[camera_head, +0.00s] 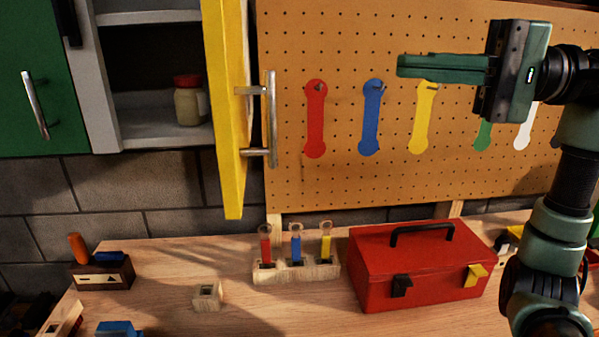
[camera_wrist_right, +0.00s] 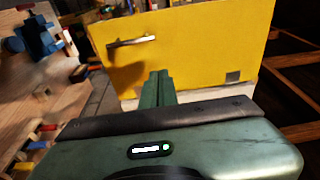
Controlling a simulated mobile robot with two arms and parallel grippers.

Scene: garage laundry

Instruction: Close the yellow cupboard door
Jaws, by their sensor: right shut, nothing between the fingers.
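The yellow cupboard door (camera_head: 229,110) stands swung wide open, nearly edge-on in the head view. Its metal bar handle (camera_head: 271,118) faces right. The open cupboard (camera_head: 158,128) to its left shows a shelf inside. My right gripper (camera_head: 400,66) is shut and empty, in front of the pegboard, to the right of the door and apart from it. In the right wrist view the door (camera_wrist_right: 200,45) fills the upper middle with its handle (camera_wrist_right: 131,42) at left, beyond my shut fingers (camera_wrist_right: 158,78). My left gripper is out of view.
A jar with a red lid (camera_head: 189,102) stands in the cupboard. A green door (camera_head: 38,80) is at left. Below are a red toolbox (camera_head: 365,262), a wooden tool holder (camera_head: 295,271) and small blocks on the workbench. Coloured tool shapes mark the pegboard (camera_head: 345,185).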

